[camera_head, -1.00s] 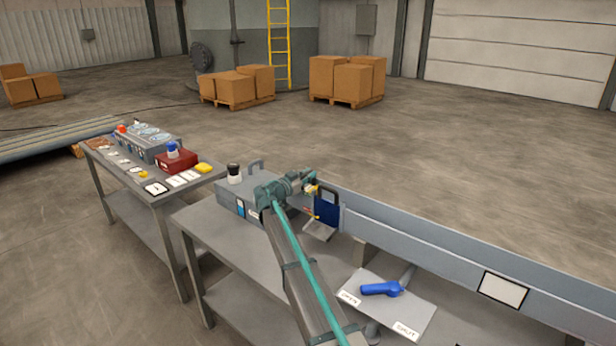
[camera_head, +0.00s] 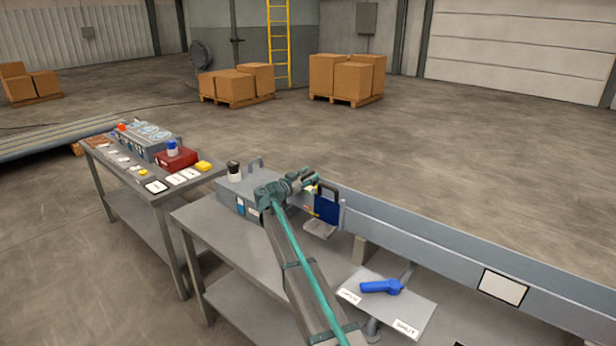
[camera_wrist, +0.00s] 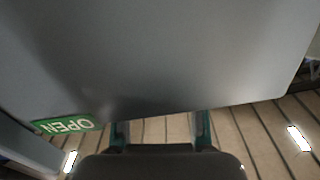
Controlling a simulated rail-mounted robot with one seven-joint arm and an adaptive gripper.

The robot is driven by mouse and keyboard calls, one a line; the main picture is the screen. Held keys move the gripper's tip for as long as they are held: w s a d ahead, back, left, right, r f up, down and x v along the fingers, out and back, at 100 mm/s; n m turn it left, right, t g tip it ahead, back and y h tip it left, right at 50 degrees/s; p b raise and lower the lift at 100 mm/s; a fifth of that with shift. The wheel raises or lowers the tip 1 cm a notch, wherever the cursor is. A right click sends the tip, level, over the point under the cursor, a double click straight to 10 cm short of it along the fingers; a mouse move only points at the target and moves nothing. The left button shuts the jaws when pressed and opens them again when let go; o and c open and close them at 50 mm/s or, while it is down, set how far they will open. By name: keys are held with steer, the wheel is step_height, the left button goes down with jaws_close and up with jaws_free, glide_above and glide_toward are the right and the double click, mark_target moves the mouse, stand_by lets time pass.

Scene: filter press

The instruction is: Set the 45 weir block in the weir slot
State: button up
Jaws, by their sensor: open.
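A dark blue plate with a black handle (camera_head: 328,210) stands upright at the near left end of the long grey trough (camera_head: 430,240); it may be the weir block, but no "45" can be read. The weir slot cannot be made out. My gripper (camera_head: 314,180) is beside the handle's upper left, and no grip on it shows. In the wrist view my gripper (camera_wrist: 161,128) has its two fingertips apart, with nothing visible between them.
A blue lever (camera_head: 380,287) sits on a labelled white plate at the right of the bench. A grey box (camera_head: 235,200) with a black-capped bottle (camera_head: 234,171) stands left of my gripper. A side table (camera_head: 155,190) holds a red box (camera_head: 176,158) and several small items.

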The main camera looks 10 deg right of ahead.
steer(key=shift+r, duration=0.15)
steer(key=b+v, duration=0.2)
steer(key=v, duration=1)
steer(key=shift+b, duration=0.4)
